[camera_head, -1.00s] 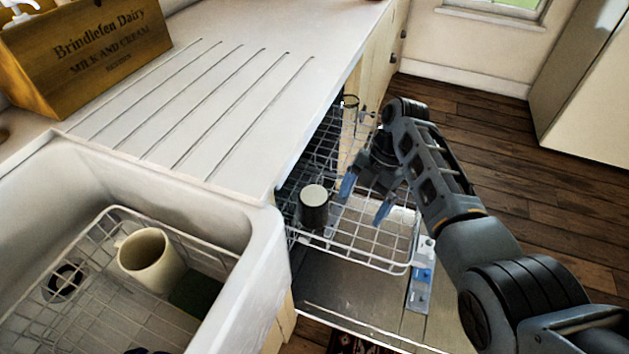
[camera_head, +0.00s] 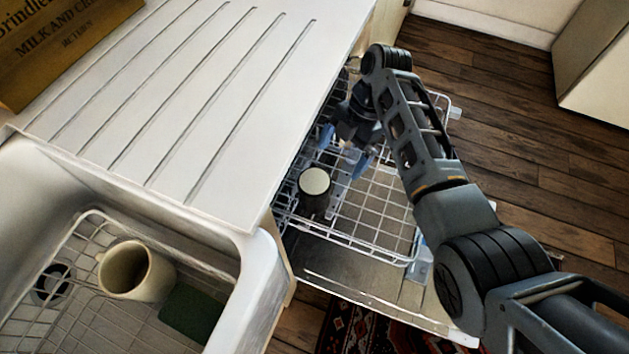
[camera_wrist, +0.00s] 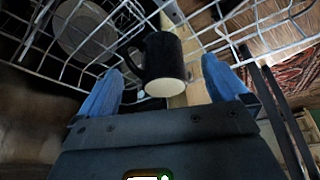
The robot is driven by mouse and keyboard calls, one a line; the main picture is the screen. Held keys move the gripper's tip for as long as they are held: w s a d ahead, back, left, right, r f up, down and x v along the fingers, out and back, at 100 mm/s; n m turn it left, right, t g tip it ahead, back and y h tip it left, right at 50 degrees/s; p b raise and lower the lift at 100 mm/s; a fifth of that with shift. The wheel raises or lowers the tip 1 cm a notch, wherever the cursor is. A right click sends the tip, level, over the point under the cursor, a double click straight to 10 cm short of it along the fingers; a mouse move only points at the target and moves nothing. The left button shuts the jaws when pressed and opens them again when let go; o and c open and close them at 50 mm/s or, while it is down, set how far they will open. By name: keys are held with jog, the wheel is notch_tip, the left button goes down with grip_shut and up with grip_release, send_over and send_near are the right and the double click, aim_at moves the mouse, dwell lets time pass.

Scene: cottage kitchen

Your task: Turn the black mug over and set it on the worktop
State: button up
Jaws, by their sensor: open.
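The black mug (camera_head: 314,203) stands in the wire rack of the open dishwasher, its pale round end facing up, so it looks upside down. In the wrist view the mug (camera_wrist: 163,60) shows ahead, between the lines of the fingers, with its handle to the left. My gripper (camera_head: 345,149) is open and empty, just beyond the mug in the head view; its blue fingers (camera_wrist: 161,68) are not touching the mug as far as I can see. The pale grooved worktop (camera_head: 205,105) lies left of the rack and is bare there.
A sink (camera_head: 250,262) in front holds a wire grid, a cream mug (camera_head: 137,272) and a green sponge (camera_head: 192,311). A wooden dairy crate (camera_head: 50,50) stands at the worktop's back left. The dishwasher rack (camera_head: 385,205) has wire sides; a pale dish (camera_wrist: 85,32) also stands in it.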

aim_at(318, 177)
jog(key=s+a, duration=0.1)
jog(key=a, duration=0.1)
jog(key=s+a+p, duration=0.1)
jog(key=s+a, duration=0.1)
jog(key=shift+s+r, duration=0.1)
jog(key=shift+s, duration=0.15)
jog(key=shift+x, duration=1.6)
jog(key=shift+w, duration=0.1)
jog(key=shift+c, duration=0.5)
jog(key=c, duration=1)
jog(key=shift+c, duration=0.3)
jog(key=shift+r, duration=0.15)
